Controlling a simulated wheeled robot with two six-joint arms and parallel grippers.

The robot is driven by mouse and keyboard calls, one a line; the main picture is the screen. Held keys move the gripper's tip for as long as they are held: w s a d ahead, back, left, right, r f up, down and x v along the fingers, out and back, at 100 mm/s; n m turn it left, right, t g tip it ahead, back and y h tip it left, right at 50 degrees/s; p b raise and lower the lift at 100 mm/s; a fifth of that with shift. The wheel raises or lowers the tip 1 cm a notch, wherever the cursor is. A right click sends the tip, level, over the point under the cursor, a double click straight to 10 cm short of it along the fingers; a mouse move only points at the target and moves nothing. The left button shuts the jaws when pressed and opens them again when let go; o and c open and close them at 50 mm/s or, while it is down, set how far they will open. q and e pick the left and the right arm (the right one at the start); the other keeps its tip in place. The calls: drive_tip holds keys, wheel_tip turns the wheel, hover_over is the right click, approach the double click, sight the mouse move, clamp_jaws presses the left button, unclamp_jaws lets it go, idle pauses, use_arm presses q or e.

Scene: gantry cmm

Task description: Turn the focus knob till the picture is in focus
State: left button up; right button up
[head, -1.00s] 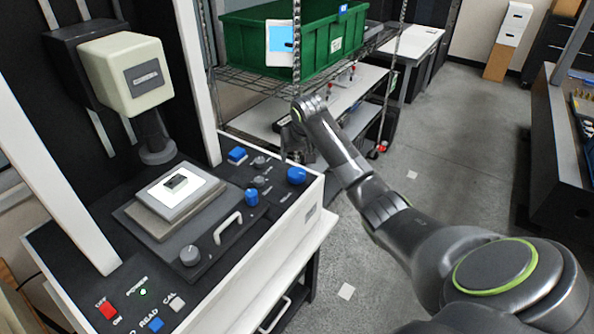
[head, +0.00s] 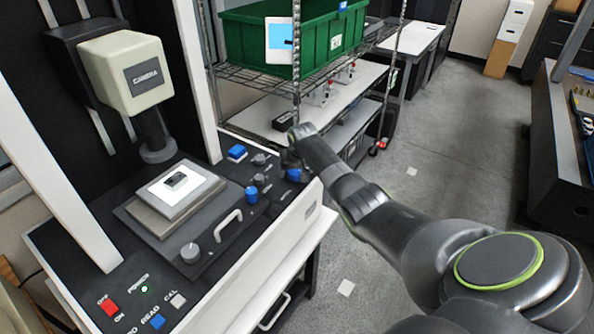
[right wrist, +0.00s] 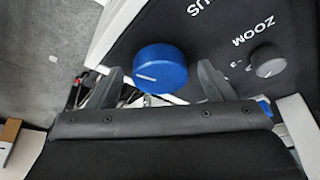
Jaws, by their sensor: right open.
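The large blue focus knob (head: 294,175) is at the right end of the dark control panel; the gripper partly covers it in the head view. In the right wrist view the knob (right wrist: 160,68) has a white pointer line, and the end of a label reading "US" is beside it. My right gripper (right wrist: 160,78) is open, with one finger on each side of the knob; I cannot tell whether they touch it. My right gripper also shows in the head view (head: 292,158). My left gripper is not in view. No camera picture is clearly readable.
The grey zoom knob (right wrist: 267,60) sits close to the right finger. A smaller blue knob (head: 251,194) and a white handle (head: 228,222) are on the panel. The camera (head: 125,75) hangs over the stage plate (head: 205,188). A wire shelf holds a green bin (head: 345,30).

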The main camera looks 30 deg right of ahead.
drive_tip(key=shift+f, duration=0.1)
drive_tip(key=c, duration=1)
drive_tip(key=shift+o, duration=0.2)
drive_tip(key=shift+n, duration=0.3)
drive_tip(key=shift+d+n+y, duration=0.15)
drive_tip(key=shift+n+y, duration=0.35)
drive_tip(key=shift+n, duration=0.4)
drive_tip(key=shift+n+y, duration=0.3)
drive_tip(key=shift+n, duration=0.5)
drive_tip(key=shift+d+f+n+y+b, duration=0.15)
drive_tip(key=shift+n+y+b, duration=0.25)
drive_tip(key=shift+n+b, duration=0.65)
drive_tip(key=shift+n+y+b, duration=0.4)
drive_tip(key=shift+n+b, duration=0.4)
drive_tip(key=shift+n, duration=0.35)
drive_tip(key=shift+d+r, duration=0.1)
drive_tip(key=shift+r, duration=0.1)
